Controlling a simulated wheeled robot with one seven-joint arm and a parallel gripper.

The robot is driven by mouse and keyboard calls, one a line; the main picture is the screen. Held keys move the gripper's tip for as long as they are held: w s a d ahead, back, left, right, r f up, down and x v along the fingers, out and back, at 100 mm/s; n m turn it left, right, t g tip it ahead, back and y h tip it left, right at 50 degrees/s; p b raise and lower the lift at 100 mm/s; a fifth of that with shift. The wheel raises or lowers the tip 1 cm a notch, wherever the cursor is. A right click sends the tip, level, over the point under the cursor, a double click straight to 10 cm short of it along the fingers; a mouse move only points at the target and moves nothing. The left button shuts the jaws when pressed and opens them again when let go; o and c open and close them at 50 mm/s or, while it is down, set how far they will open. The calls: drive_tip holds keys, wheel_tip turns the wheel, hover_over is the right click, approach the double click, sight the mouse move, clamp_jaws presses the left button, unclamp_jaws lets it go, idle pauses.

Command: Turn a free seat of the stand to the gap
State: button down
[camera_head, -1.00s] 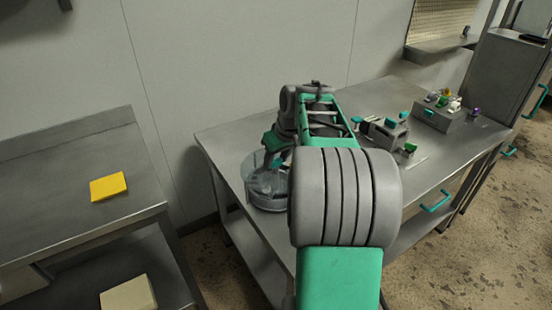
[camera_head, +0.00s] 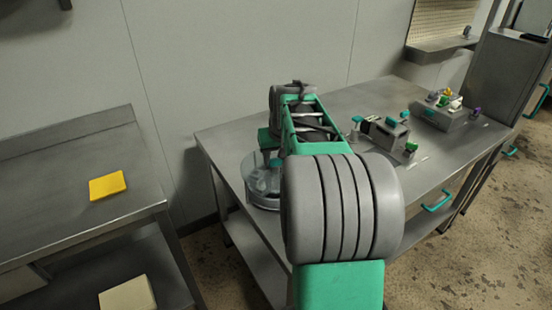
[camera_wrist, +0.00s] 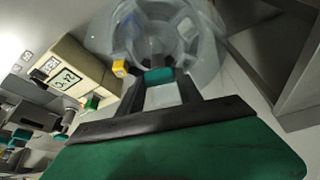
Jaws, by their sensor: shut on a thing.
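The stand is a round, clear, drum-like thing at the left end of the steel table in the head view (camera_head: 260,186), partly hidden by my arm. It fills the top of the wrist view (camera_wrist: 207,45), with pale dividers around a hub. My gripper (camera_wrist: 160,78) is shut on a teal piece (camera_wrist: 157,75) at the stand's near side. A small yellow piece (camera_wrist: 119,68) sits at the stand's rim, left of my gripper. The gap and which seats are free cannot be made out. My gripper is hidden in the head view.
The steel table (camera_head: 232,140) also bears a grey device with teal handles (camera_head: 384,132) and a grey block with several coloured pieces (camera_head: 446,116). A yellow pad (camera_head: 108,186) lies on the left counter (camera_head: 60,215). A beige box (camera_wrist: 75,74) shows in the wrist view.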

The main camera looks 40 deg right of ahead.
drive_tip(key=shift+w+a+m+g+h, duration=0.1)
drive_tip(key=shift+m+g+h, duration=0.3)
drive_tip(key=shift+m, duration=0.9)
drive_tip(key=shift+w+a+m+g+h, duration=0.15)
drive_tip(key=shift+m+h, duration=0.35)
drive_tip(key=shift+m, duration=0.8)
drive_tip(key=shift+r+m+g+h+p, duration=0.15)
drive_tip(key=shift+m+g+p, duration=0.4)
drive_tip(key=shift+m, duration=0.6)
drive_tip(key=shift+f+m+g+h+p, duration=0.1)
drive_tip(key=shift+m+g+h+p, duration=0.2)
drive_tip(key=shift+m+p, duration=0.6)
drive_tip(key=shift+m, duration=0.85)
drive_tip(key=c, duration=0.8)
unclamp_jaws()
drive_tip(key=w+v, duration=0.1)
drive_tip(key=v, duration=0.6)
drive_tip(key=shift+s+r+p, duration=0.35)
drive_tip(key=shift+s+p, duration=0.05)
drive_tip(key=shift+a, duration=0.15)
